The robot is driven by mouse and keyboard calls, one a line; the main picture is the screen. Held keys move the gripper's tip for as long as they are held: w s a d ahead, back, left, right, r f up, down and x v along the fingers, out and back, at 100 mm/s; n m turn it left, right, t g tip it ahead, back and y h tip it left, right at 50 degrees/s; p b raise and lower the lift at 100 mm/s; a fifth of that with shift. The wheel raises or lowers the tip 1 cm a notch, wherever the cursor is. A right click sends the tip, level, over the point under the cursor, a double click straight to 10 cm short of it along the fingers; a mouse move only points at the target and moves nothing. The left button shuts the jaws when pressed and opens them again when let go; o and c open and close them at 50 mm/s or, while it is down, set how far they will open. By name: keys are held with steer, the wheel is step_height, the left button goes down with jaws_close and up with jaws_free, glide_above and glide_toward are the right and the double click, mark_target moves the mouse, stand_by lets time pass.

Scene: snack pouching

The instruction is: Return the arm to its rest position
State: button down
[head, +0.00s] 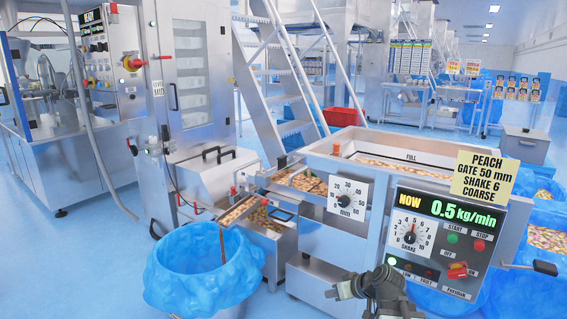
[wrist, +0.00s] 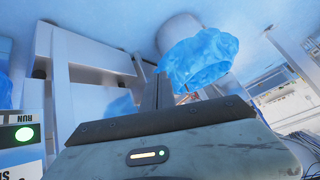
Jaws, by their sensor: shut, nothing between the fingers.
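My gripper (head: 342,290) shows at the bottom of the head view, in front of the feeder's steel body and left of the lower edge of its control panel (head: 408,273). My folded arm stands just right of it. In the wrist view my gripper (wrist: 160,92) points away from the camera, shut and empty. A lit green lamp beside the word RUN (wrist: 24,133) is close at the left of the wrist view. No item is held.
The panel's display (head: 448,210) reads 0.5 kg/min, with a SHAKE dial (head: 411,231) beside it. A yellow PEACH note (head: 483,173) stands above. A blue-lined bin (head: 190,275) stands at front left and also shows in the wrist view (wrist: 195,58). Blue floor is open at far left.

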steer(key=s+a+f+g+h, duration=0.1)
steer(key=s+a+f+g, duration=0.3)
steer(key=a, duration=0.3)
steer(key=s+d+f+m+g+h, duration=0.25)
steer(key=s+d+h, duration=0.25)
steer(key=s+d, duration=0.25)
step_height(320, 180, up, 28)
steer(key=s+m+p, duration=0.1)
steer(key=p, duration=2.7)
steer(key=shift+s+a, duration=0.15)
